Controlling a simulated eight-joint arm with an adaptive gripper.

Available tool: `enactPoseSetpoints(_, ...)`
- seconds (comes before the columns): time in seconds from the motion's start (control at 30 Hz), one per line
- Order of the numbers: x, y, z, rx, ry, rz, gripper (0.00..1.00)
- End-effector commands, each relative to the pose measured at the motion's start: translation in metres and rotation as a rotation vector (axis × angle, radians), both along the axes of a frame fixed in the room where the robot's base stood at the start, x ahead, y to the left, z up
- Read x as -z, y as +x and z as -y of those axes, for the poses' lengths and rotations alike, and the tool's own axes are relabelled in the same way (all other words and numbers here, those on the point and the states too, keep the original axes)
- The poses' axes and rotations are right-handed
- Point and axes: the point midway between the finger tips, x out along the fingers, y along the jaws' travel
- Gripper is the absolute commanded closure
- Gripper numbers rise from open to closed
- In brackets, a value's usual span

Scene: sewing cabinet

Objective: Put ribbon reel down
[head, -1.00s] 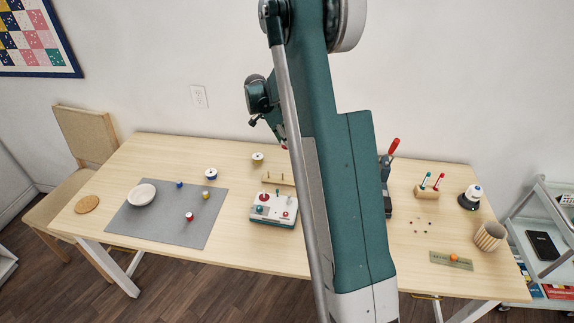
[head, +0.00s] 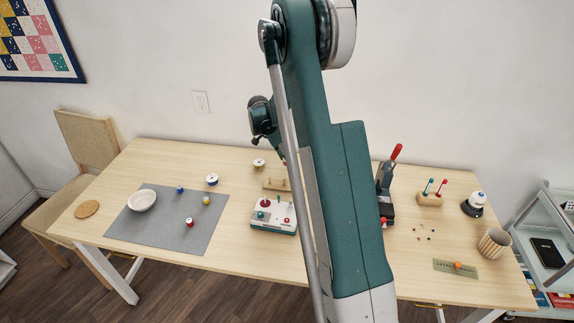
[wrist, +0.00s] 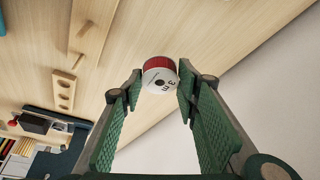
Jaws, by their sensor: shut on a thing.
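The ribbon reel (wrist: 160,75) is red with a white end face marked "3 m". It shows in the wrist view between the fingertips of my gripper (wrist: 158,88), which is shut on it. The pale wood tabletop (wrist: 215,35) lies behind the reel; I cannot tell whether the reel touches it. In the head view my arm hides the held reel and most of the gripper. Two other white-ended reels stand on the table, a blue one (head: 212,180) and a yellowish one (head: 258,163).
A wooden peg stand (head: 277,184) and a white control box (head: 272,216) stand left of my arm. A grey mat (head: 170,230) holds a bowl (head: 142,200) and small spools. A red-handled tool (head: 386,185) stands close right of the arm. Table at the back left is clear.

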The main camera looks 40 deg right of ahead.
Motion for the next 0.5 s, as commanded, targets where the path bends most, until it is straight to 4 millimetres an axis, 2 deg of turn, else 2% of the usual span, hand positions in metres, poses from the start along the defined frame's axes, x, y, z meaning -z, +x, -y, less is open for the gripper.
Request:
enactPoseSetpoints(0.27, 0.004, 0.000, 0.000, 0.000, 0.000, 0.000, 0.78)
enactPoseSetpoints(0.5, 0.028, 0.000, 0.000, 0.000, 0.000, 0.000, 0.78)
